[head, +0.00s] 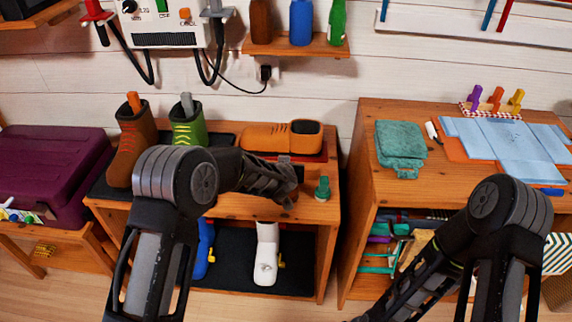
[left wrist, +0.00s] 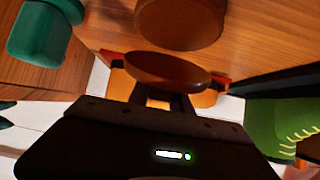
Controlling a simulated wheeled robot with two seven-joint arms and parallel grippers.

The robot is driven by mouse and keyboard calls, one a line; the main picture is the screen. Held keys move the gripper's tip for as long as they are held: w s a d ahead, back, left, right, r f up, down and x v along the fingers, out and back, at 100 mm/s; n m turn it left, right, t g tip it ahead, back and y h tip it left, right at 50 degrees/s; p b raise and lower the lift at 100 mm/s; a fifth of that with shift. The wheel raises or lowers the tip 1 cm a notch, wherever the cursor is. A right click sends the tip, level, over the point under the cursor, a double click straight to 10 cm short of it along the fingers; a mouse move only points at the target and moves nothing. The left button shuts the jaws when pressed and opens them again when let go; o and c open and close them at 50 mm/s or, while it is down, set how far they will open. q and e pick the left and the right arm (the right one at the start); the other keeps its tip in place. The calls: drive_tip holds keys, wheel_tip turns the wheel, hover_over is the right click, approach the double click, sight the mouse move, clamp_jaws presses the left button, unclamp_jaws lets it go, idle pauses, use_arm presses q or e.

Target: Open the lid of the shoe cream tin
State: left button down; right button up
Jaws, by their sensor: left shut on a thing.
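In the left wrist view, a flat round brown disc, apparently the shoe cream tin's lid (left wrist: 155,70), sits at the dark fingers of my left gripper (left wrist: 165,97). A larger round brown piece, apparently the tin body (left wrist: 180,18), is at the top edge on the wood; a strip of wood shows between the two. In the head view my left gripper (head: 289,188) is over the right part of the shoe bench and mostly covers the tin. My left gripper is shut on the lid. My right forearm runs to the bottom edge; its gripper is out of frame.
A green bottle (head: 322,188) stands close right of my left gripper. An orange shoe (head: 281,136) lies behind it on a red mat. Brown (head: 128,147) and green boots (head: 188,124) stand to the left. A cabinet with a teal towel (head: 400,146) is to the right.

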use_arm(q)
drive_tip(key=c, duration=1.2)
unclamp_jaws()
drive_tip(key=shift+o, duration=0.2)
drive_tip(key=v, duration=0.8)
drive_tip(key=shift+w+f, duration=0.1)
